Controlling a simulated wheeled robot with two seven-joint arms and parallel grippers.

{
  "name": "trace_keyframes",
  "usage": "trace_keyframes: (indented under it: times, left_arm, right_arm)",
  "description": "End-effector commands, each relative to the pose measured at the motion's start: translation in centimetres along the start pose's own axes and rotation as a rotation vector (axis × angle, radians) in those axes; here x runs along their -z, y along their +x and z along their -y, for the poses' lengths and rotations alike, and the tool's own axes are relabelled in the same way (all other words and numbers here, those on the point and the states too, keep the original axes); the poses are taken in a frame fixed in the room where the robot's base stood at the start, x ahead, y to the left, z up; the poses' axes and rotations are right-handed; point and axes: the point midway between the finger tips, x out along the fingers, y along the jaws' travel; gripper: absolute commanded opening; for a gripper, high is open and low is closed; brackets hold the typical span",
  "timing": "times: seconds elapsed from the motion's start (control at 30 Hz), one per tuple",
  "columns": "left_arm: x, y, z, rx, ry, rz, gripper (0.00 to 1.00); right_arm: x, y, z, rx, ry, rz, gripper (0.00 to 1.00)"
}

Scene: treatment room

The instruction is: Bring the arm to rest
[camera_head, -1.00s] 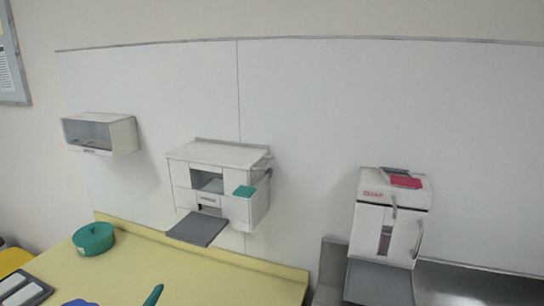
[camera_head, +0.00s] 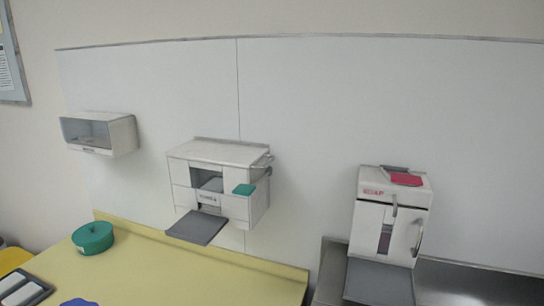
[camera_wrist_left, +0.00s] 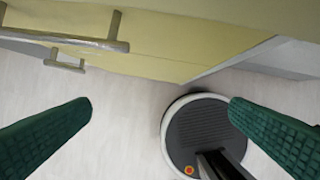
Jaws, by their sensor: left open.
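My left gripper (camera_wrist_left: 160,115) shows in the left wrist view as two green ridged fingers, wide apart with nothing between them. It points down at the pale floor, in front of the yellow cabinet (camera_wrist_left: 185,40) with its metal bar handles (camera_wrist_left: 85,40). My own round dark base shows below, between the fingers and toward the right one. Neither gripper shows in the head view now.
A yellow counter (camera_head: 190,275) holds a green round container (camera_head: 93,238) and a dark tray (camera_head: 35,292) with white items. White wall units (camera_head: 215,185) and a white dispenser (camera_head: 390,215) with a grey shelf stand at the back. A steel counter (camera_head: 470,285) lies right.

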Motion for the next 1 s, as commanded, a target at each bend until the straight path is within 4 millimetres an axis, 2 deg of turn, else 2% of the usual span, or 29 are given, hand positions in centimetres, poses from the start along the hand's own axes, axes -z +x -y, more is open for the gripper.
trace_keyframes:
  times: [0.03, 0.17, 0.27, 0.3, 0.4, 0.5, 0.6, 0.7, 0.8, 1.0]
  left_arm:
    - [0.6, 2.2, 0.1, 0.001, 0.002, -0.013, 1.00]
    - [2.7, 7.9, 0.3, 0.005, 0.007, -0.038, 1.00]
    - [5.5, 13.2, 0.6, 0.007, 0.011, -0.062, 1.00]
    - [7.0, 15.3, 0.7, 0.009, 0.013, -0.073, 1.00]
    - [11.1, 19.8, 0.9, 0.012, 0.019, -0.098, 1.00]
    - [15.7, 23.5, 1.1, 0.014, 0.025, -0.123, 1.00]
    - [20.1, 25.9, 1.1, 0.016, 0.030, -0.144, 1.00]
    - [23.8, 27.2, 1.1, 0.017, 0.035, -0.161, 1.00]
    - [26.4, 27.7, 1.1, 0.018, 0.039, -0.170, 1.00]
    - [26.8, 27.8, 1.1, 0.018, 0.039, -0.171, 1.00]
  right_arm:
    - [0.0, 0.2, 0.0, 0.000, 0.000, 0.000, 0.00]
    - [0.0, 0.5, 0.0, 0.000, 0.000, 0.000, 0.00]
    - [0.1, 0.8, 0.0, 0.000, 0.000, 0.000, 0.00]
    - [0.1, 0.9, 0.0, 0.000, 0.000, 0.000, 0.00]
    - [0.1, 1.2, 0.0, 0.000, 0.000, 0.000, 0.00]
    - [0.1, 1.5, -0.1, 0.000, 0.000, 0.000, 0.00]
    - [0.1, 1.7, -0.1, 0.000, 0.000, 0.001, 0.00]
    - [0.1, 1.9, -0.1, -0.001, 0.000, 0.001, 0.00]
    - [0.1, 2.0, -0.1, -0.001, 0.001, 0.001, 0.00]
    - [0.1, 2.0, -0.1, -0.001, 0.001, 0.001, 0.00]
